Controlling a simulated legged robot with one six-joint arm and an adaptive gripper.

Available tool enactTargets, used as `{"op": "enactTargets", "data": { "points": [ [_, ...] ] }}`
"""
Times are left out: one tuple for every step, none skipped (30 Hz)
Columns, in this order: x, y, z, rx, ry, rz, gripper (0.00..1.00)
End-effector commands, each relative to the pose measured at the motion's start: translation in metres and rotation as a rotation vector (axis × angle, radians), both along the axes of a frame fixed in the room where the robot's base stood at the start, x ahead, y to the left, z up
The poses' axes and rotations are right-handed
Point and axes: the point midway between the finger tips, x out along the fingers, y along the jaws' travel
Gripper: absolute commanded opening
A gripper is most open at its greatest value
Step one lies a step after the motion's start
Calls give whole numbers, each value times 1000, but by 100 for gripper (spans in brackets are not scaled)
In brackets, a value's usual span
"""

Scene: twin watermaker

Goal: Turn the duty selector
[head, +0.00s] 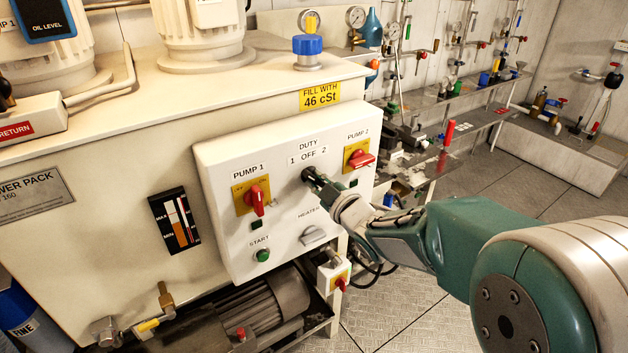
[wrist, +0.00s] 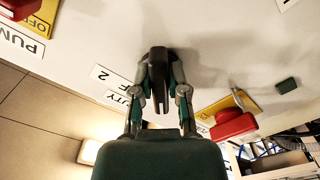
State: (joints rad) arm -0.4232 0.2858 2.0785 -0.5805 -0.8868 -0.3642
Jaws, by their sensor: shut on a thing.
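The duty selector is a black knob (head: 306,174) on the white control panel (head: 228,160), under the label "DUTY 1 OFF 2". My gripper (head: 316,183) reaches it from the right and front. In the wrist view my gripper (wrist: 160,88) has one finger on each side of the black knob (wrist: 158,66), shut on it. The wrist view shows the panel upside down, with the label partly hidden by my fingers. In the head view the fingers cover much of the knob, so its exact setting is hard to tell.
Red switches for pump 1 (head: 257,201) and pump 2 (head: 362,158) flank the selector. Below it are the grey heater knob (head: 314,235) and green start button (head: 263,255). A blue-capped filler (head: 307,46) stands on the tank top. Open floor (head: 400,310) lies at the lower right.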

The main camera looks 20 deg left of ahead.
Motion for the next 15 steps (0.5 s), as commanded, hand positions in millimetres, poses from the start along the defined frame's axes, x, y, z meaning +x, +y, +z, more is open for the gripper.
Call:
{"op": "enactTargets", "data": {
  "points": [
    [0,0,1,-6,-10,1,0],
    [-1,0,1,-10,-15,1,0],
    [-1,0,1,-15,-21,1,0],
    [-1,0,1,-18,-24,1,0],
    [-1,0,1,-20,-26,1,0],
    [-1,0,0,-23,-29,1,0],
    [-1,1,0,-24,-31,1,0],
    [-1,1,0,-25,-31,2,0],
    [-1,1,0,-27,-32,2,0],
    [-1,1,0,-27,-32,2,0],
    [-1,1,0,-27,-33,2,0],
    [-1,1,0,-28,-33,3,0],
    [-1,2,0,-28,-33,3,0],
    [-1,2,0,-28,-33,3,0],
    [-1,2,0,-28,-33,3,0]
  ]
}}
